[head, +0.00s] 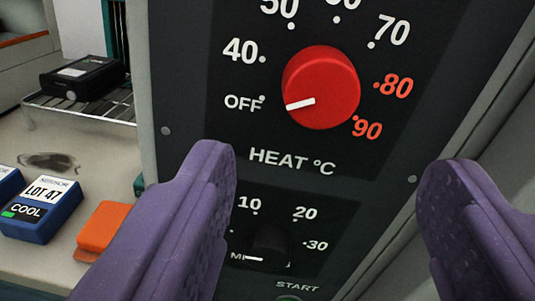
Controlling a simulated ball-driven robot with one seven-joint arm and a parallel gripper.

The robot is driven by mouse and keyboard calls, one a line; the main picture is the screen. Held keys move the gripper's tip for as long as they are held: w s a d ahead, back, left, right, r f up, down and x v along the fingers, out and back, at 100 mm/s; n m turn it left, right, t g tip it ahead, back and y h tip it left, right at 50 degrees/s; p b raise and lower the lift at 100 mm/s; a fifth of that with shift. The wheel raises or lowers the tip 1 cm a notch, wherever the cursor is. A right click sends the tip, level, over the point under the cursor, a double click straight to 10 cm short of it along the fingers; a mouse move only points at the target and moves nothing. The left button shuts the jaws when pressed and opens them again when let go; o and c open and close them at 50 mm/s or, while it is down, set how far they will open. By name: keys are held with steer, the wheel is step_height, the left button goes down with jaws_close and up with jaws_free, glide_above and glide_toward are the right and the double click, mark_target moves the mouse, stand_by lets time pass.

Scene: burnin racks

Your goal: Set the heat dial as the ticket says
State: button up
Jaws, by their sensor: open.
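The red heat dial (328,88) sits on a dark panel (385,145) in the head view. Its white pointer line points left and slightly down, toward the OFF mark. Around it are the marks OFF, 40, 50, a partly cut-off number, 70, and 80 and 90 in red. My gripper (327,165) is open, with one purple finger left of the dial's lower side and one to the right. Nothing is between the fingertips, and they appear apart from the dial. I see no ticket that I can identify.
A black minutes dial (270,246) and a START label lie below. At left on the bench are a blue box (42,218) labelled LOT 47 and COOL, an orange block (103,228), and a black box (83,76) on a wire rack (100,108).

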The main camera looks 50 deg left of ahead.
mark_target(321, 103)
steer(key=b+x, duration=0.1)
steer(key=x, duration=0.6)
steer(key=shift+r+b, duration=0.1)
steer(key=shift+b, duration=0.3)
steer(key=shift+s, duration=0.1)
steer(key=c, duration=1.1)
steer(key=shift+o, duration=0.2)
